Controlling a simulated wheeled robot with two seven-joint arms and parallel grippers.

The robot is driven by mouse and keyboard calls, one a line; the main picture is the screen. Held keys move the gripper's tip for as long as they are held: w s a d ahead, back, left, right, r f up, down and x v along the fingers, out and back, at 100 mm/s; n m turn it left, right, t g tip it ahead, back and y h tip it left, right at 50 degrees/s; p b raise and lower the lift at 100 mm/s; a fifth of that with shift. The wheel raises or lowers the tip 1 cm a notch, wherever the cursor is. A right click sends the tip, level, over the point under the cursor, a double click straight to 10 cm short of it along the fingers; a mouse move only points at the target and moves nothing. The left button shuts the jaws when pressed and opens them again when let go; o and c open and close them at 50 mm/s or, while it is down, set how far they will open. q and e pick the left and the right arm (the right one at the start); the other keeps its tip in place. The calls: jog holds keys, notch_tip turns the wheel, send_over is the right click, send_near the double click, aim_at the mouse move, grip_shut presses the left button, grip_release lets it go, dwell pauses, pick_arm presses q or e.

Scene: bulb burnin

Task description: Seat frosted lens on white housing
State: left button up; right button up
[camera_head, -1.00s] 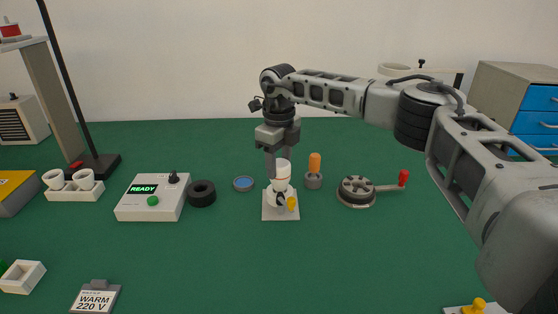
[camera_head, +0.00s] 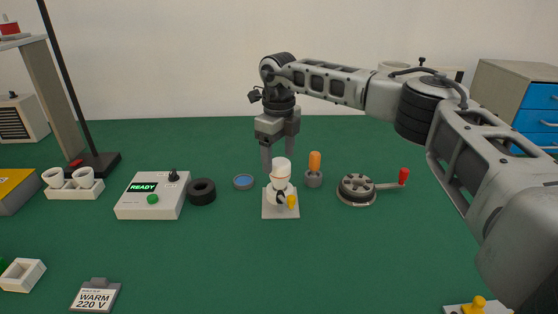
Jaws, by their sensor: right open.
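The white housing (camera_head: 278,193) stands upright on a small pale square base plate near the middle of the green table. The pale, rounded frosted lens (camera_head: 281,167) sits on top of it, upright, with a thin orange line around the white stack just below. My right gripper (camera_head: 279,158) points down over the lens, its fingers spread to either side of the lens top. It is open, and the lens stands between and below the fingertips. Whether a finger still touches the lens I cannot tell. My left gripper is not in view.
A yellow knob (camera_head: 292,201) is at the base plate's front right. An orange-handled tool (camera_head: 314,165) in a grey holder and a crank wheel (camera_head: 357,190) stand to the right. A blue-topped disc (camera_head: 243,182), black ring (camera_head: 202,192) and READY box (camera_head: 153,197) are left. The front middle is clear.

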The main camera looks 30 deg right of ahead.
aim_at(279, 161)
notch_tip(279, 161, up, 14)
dwell(0.3)
dwell(0.3)
